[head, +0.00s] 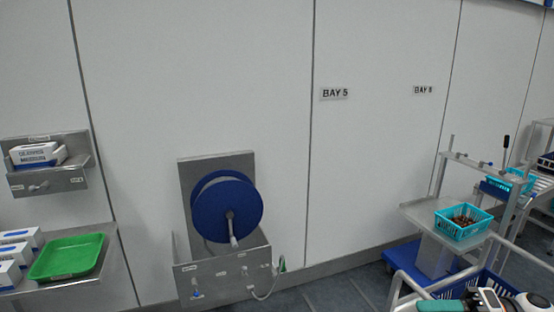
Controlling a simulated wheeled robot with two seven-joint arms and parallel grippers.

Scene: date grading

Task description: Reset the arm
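Neither of my grippers can be made out in the head view. At the bottom right edge, a cut-off cluster shows a teal grip (440,305), a small device with a display (490,298) and a rounded white part (534,302); I cannot tell whether any of it belongs to my arm. A turquoise basket (461,233) of brown dates (463,220) stands on a grey shelf of a workstation at the right.
A blue hose reel (227,207) hangs in a metal wall unit. At left, a green tray (66,257) and white boxes (10,272) sit on a metal shelf below a glove-box holder (48,183). A dark blue crate (462,286) and grey rails fill the lower right. Floor shows between.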

